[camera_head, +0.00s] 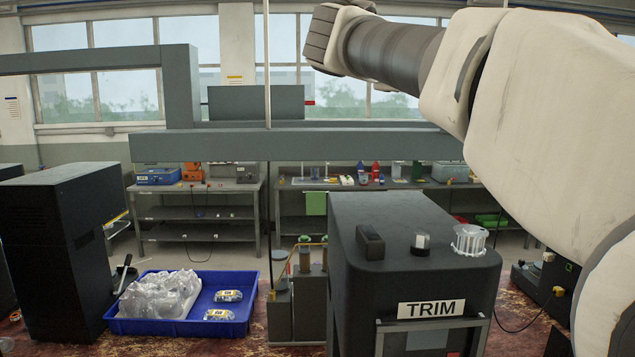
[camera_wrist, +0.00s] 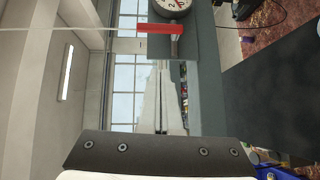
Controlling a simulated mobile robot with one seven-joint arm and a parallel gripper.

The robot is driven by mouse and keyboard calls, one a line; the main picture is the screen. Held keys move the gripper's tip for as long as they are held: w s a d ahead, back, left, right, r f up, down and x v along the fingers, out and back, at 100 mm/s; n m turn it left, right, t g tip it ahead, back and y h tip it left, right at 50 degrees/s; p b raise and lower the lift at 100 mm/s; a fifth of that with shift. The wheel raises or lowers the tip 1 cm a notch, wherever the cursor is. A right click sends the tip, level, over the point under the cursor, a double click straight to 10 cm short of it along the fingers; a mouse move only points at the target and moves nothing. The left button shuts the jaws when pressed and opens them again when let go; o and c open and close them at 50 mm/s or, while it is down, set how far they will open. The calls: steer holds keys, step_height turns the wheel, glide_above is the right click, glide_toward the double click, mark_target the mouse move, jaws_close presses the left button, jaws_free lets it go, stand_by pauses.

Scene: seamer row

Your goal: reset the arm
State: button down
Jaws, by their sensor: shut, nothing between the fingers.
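My arm (camera_head: 540,110) reaches from the right side of the head view up to the top edge, raised above the machine marked TRIM. My gripper's fingers do not show clearly in the head view. In the wrist view my gripper (camera_wrist: 162,70) shows as two pale fingers lying together beyond a dark bolted plate. It is shut with nothing between the fingers, and no object touches it there.
The dark TRIM machine (camera_head: 415,240) stands below my arm. A blue tray (camera_head: 185,328) holds clear plastic bags and two small packs. A grey overhead beam (camera_head: 290,147) crosses the view. The wrist view shows a red bar (camera_wrist: 158,28) and gauge (camera_wrist: 172,5) near the fingertips.

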steer(key=s+d+f+m+g+y, duration=0.1)
steer(key=s+d+f+y, duration=0.15)
steer(key=f, duration=0.35)
steer(key=s+d+f+g+y, duration=0.1)
steer(key=s+f, duration=0.2)
steer(key=f, duration=0.3)
steer(key=s+a+f+m+g+y, duration=0.2)
steer(key=s+a+f+m+y, duration=0.1)
steer(key=s+f, duration=0.8)
steer(key=s+a+f+m+g+y, duration=0.2)
steer(key=s+a+f+m+y, duration=0.2)
steer(key=s+f, duration=0.7)
step_height(320, 180, down, 7)
steer(key=shift+a+r+m+g+y, duration=0.2)
steer(key=shift+a+m+g+y, duration=0.15)
steer(key=shift+a+y, duration=0.55)
